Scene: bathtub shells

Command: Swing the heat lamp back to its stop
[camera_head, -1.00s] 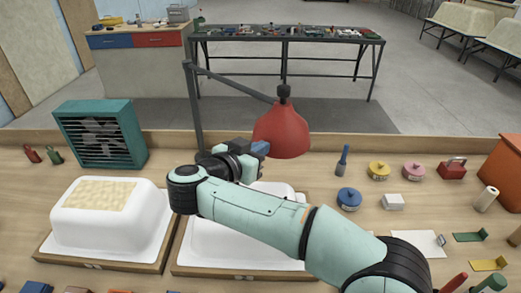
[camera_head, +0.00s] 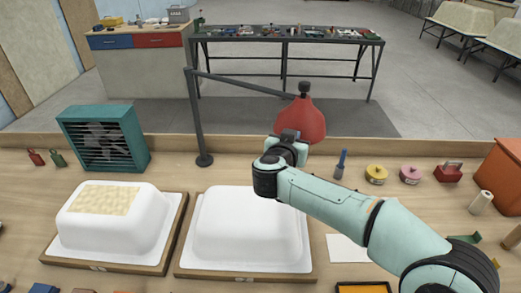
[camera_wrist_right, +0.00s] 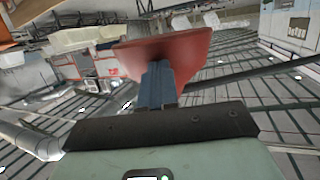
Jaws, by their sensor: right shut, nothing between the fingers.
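The heat lamp has a red shade (camera_head: 310,118) hanging from a thin dark arm (camera_head: 250,84) on an upright post (camera_head: 196,115) at the back of the bench. The shade hangs right of the two tubs, near the bench's back edge. My right gripper (camera_head: 289,134) is shut and empty, at the shade's lower left side. In the right wrist view, its closed blue-grey fingers (camera_wrist_right: 158,86) overlap the red shade (camera_wrist_right: 165,55); they look in contact or nearly so. My left gripper is not in view.
A teal fan (camera_head: 105,138) stands at back left. Blue bottle (camera_head: 340,163), yellow tin (camera_head: 376,174) and red toolbox (camera_head: 448,172) stand right.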

